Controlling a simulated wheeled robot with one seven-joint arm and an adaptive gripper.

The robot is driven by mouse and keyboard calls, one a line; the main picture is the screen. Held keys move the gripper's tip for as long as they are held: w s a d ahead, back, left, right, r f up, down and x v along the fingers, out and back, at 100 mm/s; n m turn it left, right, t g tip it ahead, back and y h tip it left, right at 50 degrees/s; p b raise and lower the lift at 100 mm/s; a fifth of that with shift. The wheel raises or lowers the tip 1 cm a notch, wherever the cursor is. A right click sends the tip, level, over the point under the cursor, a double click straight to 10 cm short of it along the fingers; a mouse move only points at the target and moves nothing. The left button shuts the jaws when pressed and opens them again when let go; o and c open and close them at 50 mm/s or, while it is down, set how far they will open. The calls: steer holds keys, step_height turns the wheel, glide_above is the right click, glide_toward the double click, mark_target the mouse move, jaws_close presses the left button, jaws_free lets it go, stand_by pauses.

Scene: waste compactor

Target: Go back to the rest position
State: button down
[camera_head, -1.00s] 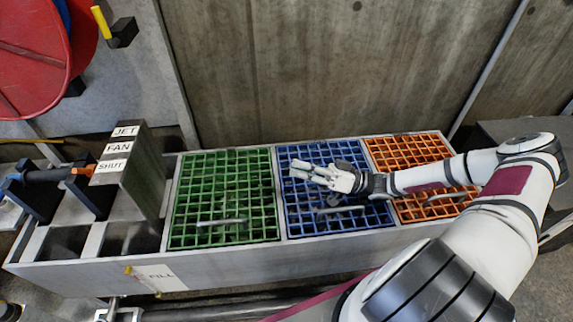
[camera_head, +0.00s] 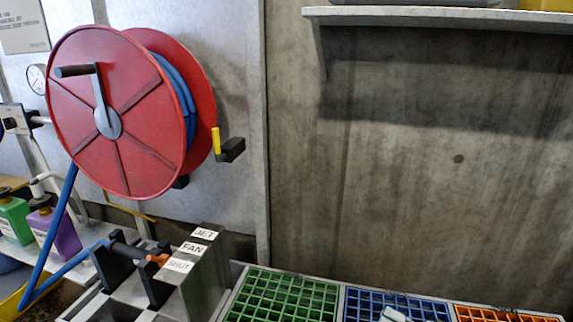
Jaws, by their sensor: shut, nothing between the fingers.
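Only the white tip of my gripper (camera_head: 394,315) shows, at the bottom edge of the head view in front of the blue grid (camera_head: 365,303). It is shut and holds nothing. The rest of my gripper and my arm are below the picture.
A green grid (camera_head: 285,292) and an orange grid (camera_head: 490,314) flank the blue one. A block labelled JET, FAN, SHUT (camera_head: 205,265) stands at left, below a red hose reel (camera_head: 110,110) with blue hose. A shelf (camera_head: 440,17) juts from the wall at upper right.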

steer(key=s+a+r+m+g+h, duration=0.25)
steer(key=s+r+h, duration=0.35)
steer(key=s+r, duration=0.35)
steer(key=s+a+r+m+g+h, duration=0.1)
steer(key=s+r+m+g+h, duration=0.15)
steer(key=s+r+h, duration=0.6)
steer(key=s+a+r+m+g+h, duration=0.2)
steer(key=s+r+g+h, duration=0.25)
steer(key=s+r, duration=0.55)
step_height(320, 180, up, 25)
steer(key=s+t+p, duration=0.1)
steer(key=t+p, duration=0.3)
steer(key=p, duration=2)
steer(key=shift+d+t, duration=0.15)
steer(key=shift+t, duration=0.2)
steer(key=shift+r, duration=0.1)
